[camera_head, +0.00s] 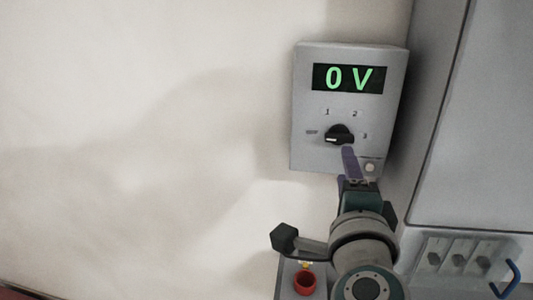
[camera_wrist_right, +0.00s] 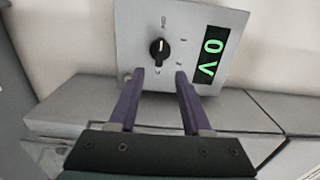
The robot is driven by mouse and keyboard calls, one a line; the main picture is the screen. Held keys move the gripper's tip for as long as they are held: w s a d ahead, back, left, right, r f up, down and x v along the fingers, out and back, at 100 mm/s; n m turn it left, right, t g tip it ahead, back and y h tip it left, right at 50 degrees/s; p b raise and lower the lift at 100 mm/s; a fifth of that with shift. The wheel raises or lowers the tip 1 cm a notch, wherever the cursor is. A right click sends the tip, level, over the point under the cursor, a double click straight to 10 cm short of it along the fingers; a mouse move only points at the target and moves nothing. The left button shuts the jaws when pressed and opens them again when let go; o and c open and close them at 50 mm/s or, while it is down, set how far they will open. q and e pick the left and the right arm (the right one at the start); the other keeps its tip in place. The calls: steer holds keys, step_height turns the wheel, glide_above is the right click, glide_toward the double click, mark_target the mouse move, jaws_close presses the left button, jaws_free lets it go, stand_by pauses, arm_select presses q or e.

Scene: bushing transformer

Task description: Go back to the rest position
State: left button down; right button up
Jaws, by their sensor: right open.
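My right gripper (camera_head: 347,165) is in front of the lower part of a grey wall box in the head view. In the right wrist view its two purple fingers (camera_wrist_right: 159,82) are apart with nothing between them. The box's black rotary knob (camera_head: 339,135) is just above the fingertips, and it also shows in the right wrist view (camera_wrist_right: 159,50). The fingers do not enclose the knob. The green display (camera_head: 349,78) on the box reads 0 V. My left gripper is not in view.
A large grey cabinet (camera_head: 480,110) stands close on the right. Below it is a panel with several switches (camera_head: 458,254) and a blue handle (camera_head: 509,280). A red round button (camera_head: 305,282) is at the bottom, left of my arm. The pale wall (camera_head: 130,130) at left is clear.

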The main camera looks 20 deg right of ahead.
stand_by(0.3)
steer(key=s+a+f+n+g+y, duration=0.1)
steer(key=s+a+n+y, duration=0.3)
steer(key=a+n+y, duration=1.15)
steer(key=s+d+f+n+g+h, duration=0.3)
steer(key=s+n+g, duration=0.2)
steer(key=s, duration=0.4)
steer(key=s+d+f+n+g+h, duration=0.2)
steer(key=s+d+n+g, duration=0.3)
steer(key=s, duration=0.5)
step_height(320, 180, up, 15)
steer(key=s+p, duration=0.1)
steer(key=p, duration=1.4)
steer(key=shift+a+n+g+h, duration=0.3)
steer(key=shift+n+h, duration=0.05)
